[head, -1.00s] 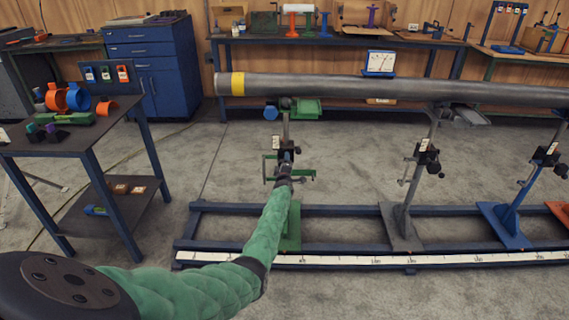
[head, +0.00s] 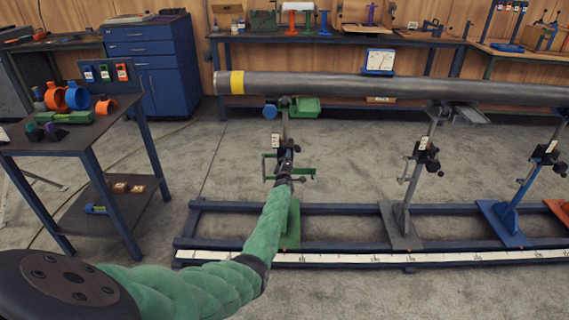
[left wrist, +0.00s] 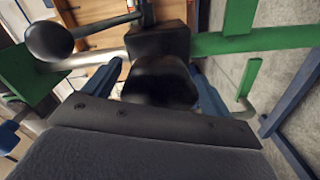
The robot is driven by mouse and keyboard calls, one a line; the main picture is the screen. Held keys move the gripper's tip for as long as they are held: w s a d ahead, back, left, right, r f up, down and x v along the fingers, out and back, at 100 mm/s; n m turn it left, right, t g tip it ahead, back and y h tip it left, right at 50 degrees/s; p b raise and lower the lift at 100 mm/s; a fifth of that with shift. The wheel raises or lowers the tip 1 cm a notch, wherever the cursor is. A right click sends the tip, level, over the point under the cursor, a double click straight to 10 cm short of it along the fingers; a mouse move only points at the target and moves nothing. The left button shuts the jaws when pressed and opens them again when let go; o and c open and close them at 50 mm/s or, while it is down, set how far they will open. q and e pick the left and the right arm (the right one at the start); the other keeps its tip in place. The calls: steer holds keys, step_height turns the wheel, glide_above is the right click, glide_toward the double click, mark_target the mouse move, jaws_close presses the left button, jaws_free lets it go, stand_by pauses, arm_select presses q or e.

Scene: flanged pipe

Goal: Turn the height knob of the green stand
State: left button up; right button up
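The green stand (head: 291,225) is upright on the blue rail frame, under the left end of the long grey pipe (head: 400,88). It has a black clamp block and a green crossbar (left wrist: 260,38) partway up. My left gripper (head: 287,160) is at this block, in front of the post. In the left wrist view a black knob (left wrist: 160,82) sticks out of the block towards me, between my two blue fingers (left wrist: 158,75). A narrow gap shows at the left finger; contact on the right is unclear. Another round black knob (left wrist: 50,41) is at upper left. My right gripper is not seen.
A grey stand (head: 400,225) and a blue stand (head: 507,225) are on the same frame (head: 340,208) to the right. A dark side table (head: 75,140) with orange clamps is at left. Workbenches line the back wall. The floor between is clear.

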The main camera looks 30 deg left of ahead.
arm_select(q)
steer(key=shift+s, duration=0.1)
steer(key=shift+s+d, duration=0.2)
steer(key=shift+d, duration=0.05)
steer(key=p+v, duration=0.1)
steer(key=v, duration=0.6)
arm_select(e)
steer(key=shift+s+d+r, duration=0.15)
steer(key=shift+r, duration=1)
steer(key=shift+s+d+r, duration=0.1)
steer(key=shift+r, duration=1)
